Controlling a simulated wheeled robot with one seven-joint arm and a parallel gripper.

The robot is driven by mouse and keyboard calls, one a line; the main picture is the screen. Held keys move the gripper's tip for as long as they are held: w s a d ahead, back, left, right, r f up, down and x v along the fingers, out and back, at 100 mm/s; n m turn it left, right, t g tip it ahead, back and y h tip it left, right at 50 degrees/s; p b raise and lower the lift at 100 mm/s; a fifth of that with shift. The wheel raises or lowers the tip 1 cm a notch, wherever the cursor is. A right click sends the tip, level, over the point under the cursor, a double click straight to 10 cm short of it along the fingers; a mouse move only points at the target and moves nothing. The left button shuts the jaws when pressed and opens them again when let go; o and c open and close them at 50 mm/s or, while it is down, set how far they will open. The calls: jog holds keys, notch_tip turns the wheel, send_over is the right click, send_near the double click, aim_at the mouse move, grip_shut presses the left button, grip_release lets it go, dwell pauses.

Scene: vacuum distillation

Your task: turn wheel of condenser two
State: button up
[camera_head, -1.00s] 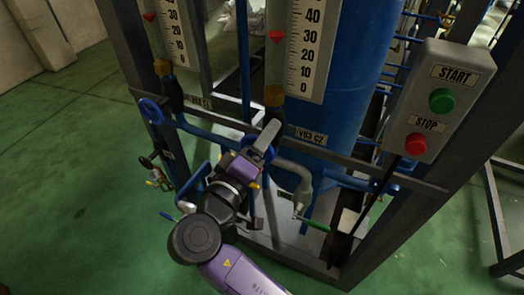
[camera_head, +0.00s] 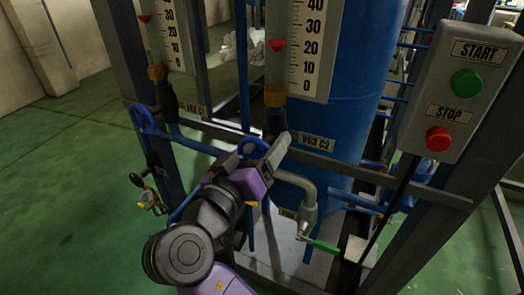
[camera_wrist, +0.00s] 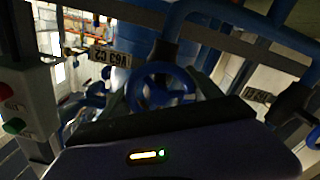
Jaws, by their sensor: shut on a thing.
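The blue wheel of condenser two (camera_head: 252,147) sits on the pipe below the gauge, beside the label V63 C2 (camera_head: 316,142). My gripper (camera_head: 274,154) is at this wheel and shut on its rim, with its grey finger pointing up and right. The gripper hides the lower part of the wheel. In the wrist view the blue wheel (camera_wrist: 160,88) shows in the middle, its ring and spokes partly covered by the dark gripper body.
Condenser one's blue wheel (camera_head: 142,117) is to the left. A control box (camera_head: 459,100) with green START and red STOP buttons is at the right. A green-handled valve (camera_head: 323,246) sits below right, near the blue tank (camera_head: 345,120) and the grey frame bars. Open floor lies left.

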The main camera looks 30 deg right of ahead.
aim_at(255, 157)
jog(key=shift+f, duration=0.15)
jog(key=o, duration=1.4)
jog(key=shift+v, duration=3.95)
